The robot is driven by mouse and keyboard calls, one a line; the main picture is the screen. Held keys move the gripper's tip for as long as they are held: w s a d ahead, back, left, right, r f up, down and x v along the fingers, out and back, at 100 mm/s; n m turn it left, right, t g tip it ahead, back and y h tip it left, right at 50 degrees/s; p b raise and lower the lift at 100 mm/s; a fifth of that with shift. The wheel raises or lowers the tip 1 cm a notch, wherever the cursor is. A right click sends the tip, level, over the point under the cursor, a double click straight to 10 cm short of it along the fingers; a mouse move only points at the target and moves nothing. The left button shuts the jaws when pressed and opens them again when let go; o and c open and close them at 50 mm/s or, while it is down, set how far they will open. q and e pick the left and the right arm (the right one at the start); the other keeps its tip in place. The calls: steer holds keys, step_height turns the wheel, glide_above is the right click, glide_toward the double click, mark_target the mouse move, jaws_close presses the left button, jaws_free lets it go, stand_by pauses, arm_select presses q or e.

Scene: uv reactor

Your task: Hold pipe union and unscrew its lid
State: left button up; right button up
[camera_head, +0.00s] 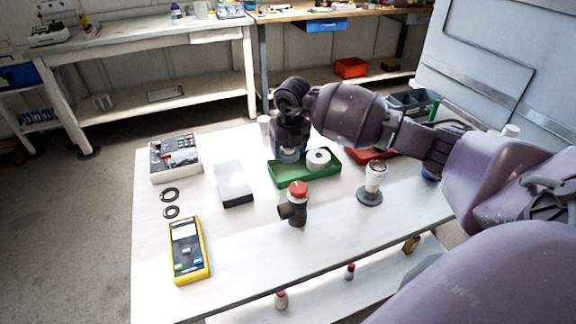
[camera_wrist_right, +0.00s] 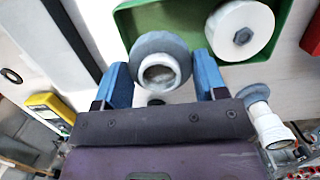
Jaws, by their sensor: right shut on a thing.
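A dark pipe fitting with a side branch (camera_head: 293,214) and a red lid (camera_head: 298,189) stands upright near the table's front edge; it looks like the pipe union. My right gripper (camera_head: 289,150) is by the left part of the green tray. In the right wrist view its blue fingers (camera_wrist_right: 160,82) are shut on a fitting with a grey flange and a white ring-shaped end (camera_wrist_right: 160,70). A similar white fitting with a grey base (camera_head: 371,181) stands to the right on the table. My left gripper is not in view.
The green tray (camera_head: 276,184) holds a white roll (camera_head: 318,159). A dark-edged white box (camera_head: 234,184), a grey instrument (camera_head: 174,158), two black rings and a yellow multimeter (camera_head: 188,250) lie left. A red tray (camera_head: 370,153) is behind my arm. The front middle is partly clear.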

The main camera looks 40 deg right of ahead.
mark_target(288, 173)
steer(key=shift+f+b, duration=0.3)
steer(key=shift+f, duration=2.75)
steer(key=shift+f, duration=0.1)
steer(key=shift+f, duration=0.15)
steer(key=o, duration=0.7)
steer(key=r, duration=0.4)
steer(key=s+r, duration=0.1)
steer(key=r, duration=0.3)
steer(key=r+p, duration=0.1)
steer(key=r, duration=0.3)
steer(key=shift+s+a+r, duration=0.15)
steer(key=shift+s+a, duration=0.1)
steer(key=shift+s, duration=0.15)
